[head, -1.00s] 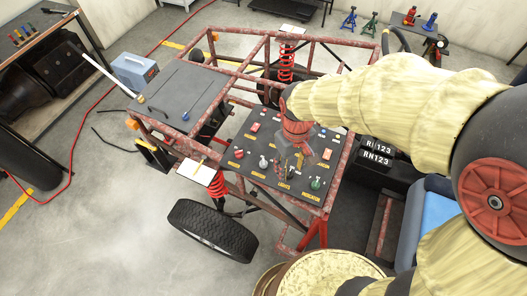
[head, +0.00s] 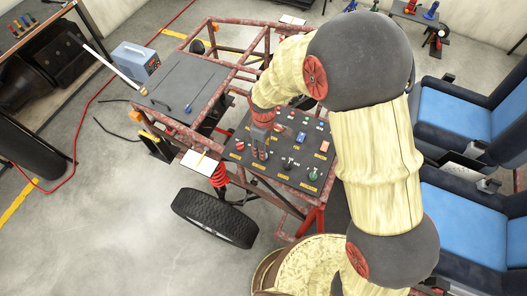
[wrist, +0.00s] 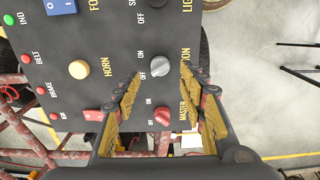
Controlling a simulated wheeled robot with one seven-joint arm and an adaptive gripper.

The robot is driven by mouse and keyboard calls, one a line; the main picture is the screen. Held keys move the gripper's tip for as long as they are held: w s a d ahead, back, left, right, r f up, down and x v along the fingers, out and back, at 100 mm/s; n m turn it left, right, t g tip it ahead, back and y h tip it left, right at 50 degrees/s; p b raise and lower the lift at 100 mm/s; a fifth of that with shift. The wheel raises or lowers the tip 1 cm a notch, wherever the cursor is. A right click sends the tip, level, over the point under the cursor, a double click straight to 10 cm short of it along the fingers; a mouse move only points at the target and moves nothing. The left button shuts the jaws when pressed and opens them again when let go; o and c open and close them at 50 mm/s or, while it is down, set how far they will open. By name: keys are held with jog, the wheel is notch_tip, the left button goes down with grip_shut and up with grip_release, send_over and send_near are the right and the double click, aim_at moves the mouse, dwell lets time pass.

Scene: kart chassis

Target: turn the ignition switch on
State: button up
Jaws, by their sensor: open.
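The dark control panel (head: 236,165) sits in the red kart frame. The ignition switch (wrist: 160,67) is a grey knob in the wrist view, with OFF and ON marks and a label ending in "ION" that a finger partly covers. My gripper (wrist: 160,75) is open, its fingers on either side of the grey knob in that view. I cannot tell whether they touch it. In the head view my gripper (head: 260,155) points down over the panel's left part and hides the switch. The red master knob (wrist: 163,116) lies between the fingers, closer to the palm.
A yellow horn button (wrist: 78,69) and a blue fog switch (wrist: 60,5) are on the same panel, with several indicator lamps along its edge. Red frame tubes surround the panel. A tyre (head: 215,217) is in front, and blue seats (head: 470,110) stand at the right.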

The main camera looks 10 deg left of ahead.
jog(key=shift+f, duration=2.25)
